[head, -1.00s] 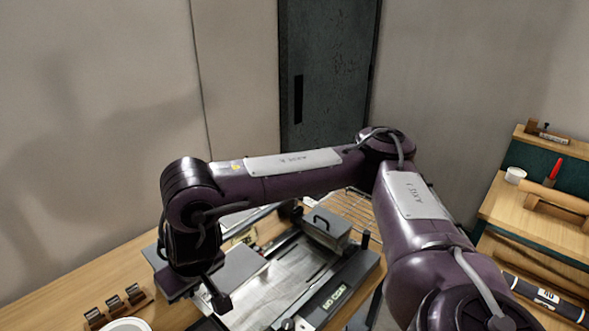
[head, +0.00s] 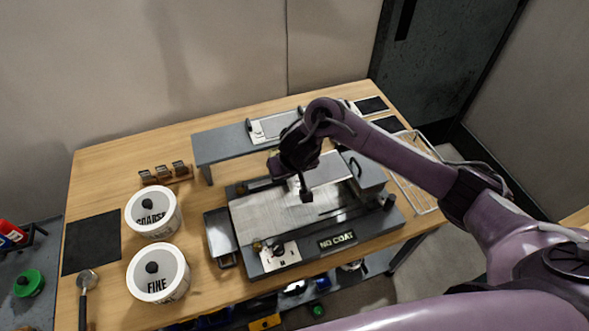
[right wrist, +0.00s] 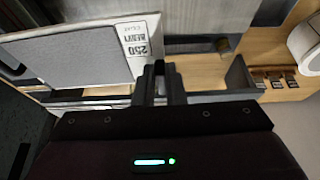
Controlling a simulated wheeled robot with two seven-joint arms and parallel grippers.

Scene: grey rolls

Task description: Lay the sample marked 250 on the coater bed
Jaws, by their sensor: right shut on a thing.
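My right gripper (head: 303,190) is over the back middle of the coater bed (head: 262,218), a bare silver plate in a dark frame. In the right wrist view its fingers (right wrist: 160,85) are shut on the edge of a grey, white-bordered sample (right wrist: 75,57), whose label reads 250 HEAVY. In the head view the sample (head: 328,168) shows partly beside the gripper, above the back right of the coater. The wrist and fingers hide part of it. I cannot tell whether it touches the bed. My left gripper is not in view.
A NO COAT sign (head: 337,240) is on the coater's front, and a grey block with a handle (head: 362,170) stands at its right. A raised grey shelf (head: 218,145) runs behind. COARSE (head: 150,222) and FINE (head: 160,283) tubs stand left, near a black mat (head: 92,243).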

